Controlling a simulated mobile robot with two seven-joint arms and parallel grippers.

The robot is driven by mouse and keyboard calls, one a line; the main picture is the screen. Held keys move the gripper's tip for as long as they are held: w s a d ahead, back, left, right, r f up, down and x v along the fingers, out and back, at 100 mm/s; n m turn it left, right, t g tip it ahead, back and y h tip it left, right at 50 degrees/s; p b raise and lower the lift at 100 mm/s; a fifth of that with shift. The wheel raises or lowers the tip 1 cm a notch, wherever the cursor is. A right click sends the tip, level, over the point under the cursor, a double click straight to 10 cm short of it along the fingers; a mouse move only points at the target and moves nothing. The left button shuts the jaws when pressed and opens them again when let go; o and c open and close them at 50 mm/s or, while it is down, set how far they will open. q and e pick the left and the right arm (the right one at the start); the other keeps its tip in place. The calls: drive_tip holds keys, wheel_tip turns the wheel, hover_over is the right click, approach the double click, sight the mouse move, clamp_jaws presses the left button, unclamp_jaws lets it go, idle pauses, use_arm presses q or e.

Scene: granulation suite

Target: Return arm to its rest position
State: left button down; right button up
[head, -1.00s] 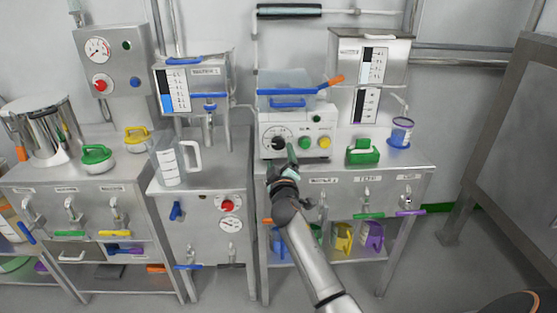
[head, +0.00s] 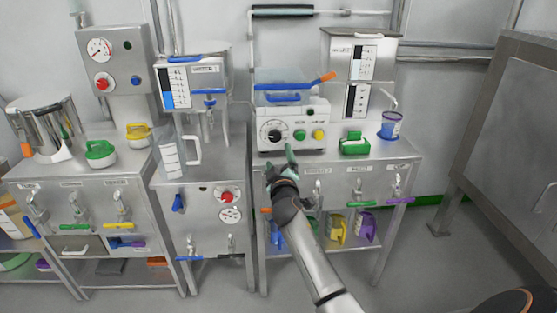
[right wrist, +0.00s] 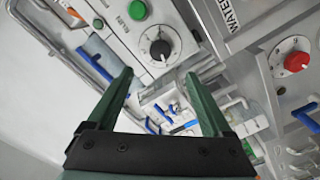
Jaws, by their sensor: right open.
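My right gripper (head: 281,160) is in the middle of the head view, with its arm coming up from the bottom. Its dark green fingers are in front of the lower edge of a white control box (head: 306,138). In the right wrist view the right gripper (right wrist: 158,78) has its two fingers spread, with nothing held between them. Beyond the fingertips that view shows a black dial (right wrist: 159,48) and a green button (right wrist: 137,10) on the box. Whether the fingers touch the box cannot be told. My left gripper is not in view.
A steel bench (head: 405,165) carries the box, a green-handled container (head: 355,147) and a purple-banded cup (head: 391,125). Floor (head: 420,260) at right is free.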

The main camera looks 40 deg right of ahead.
idle(0.3)
drive_tip(key=s+a+f+g+y, duration=0.4)
drive_tip(key=s+a+f+y, duration=0.6)
drive_tip(key=s+a+f, duration=1.3)
drive_tip(key=s+a+f+g+y, duration=0.25)
drive_tip(key=s+a, duration=0.35)
drive_tip(key=s, duration=0.5)
use_arm(q)
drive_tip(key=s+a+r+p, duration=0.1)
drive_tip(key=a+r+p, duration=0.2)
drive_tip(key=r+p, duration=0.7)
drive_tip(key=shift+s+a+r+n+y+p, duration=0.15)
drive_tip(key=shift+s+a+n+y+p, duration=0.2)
drive_tip(key=shift+p, duration=1.55)
use_arm(e)
drive_tip(key=s+d+r+m+h, duration=0.1)
drive_tip(key=d+r, duration=0.2)
drive_tip(key=r, duration=0.7)
drive_tip(key=shift+d+r+m, duration=0.2)
drive_tip(key=shift+d+m, duration=0.1)
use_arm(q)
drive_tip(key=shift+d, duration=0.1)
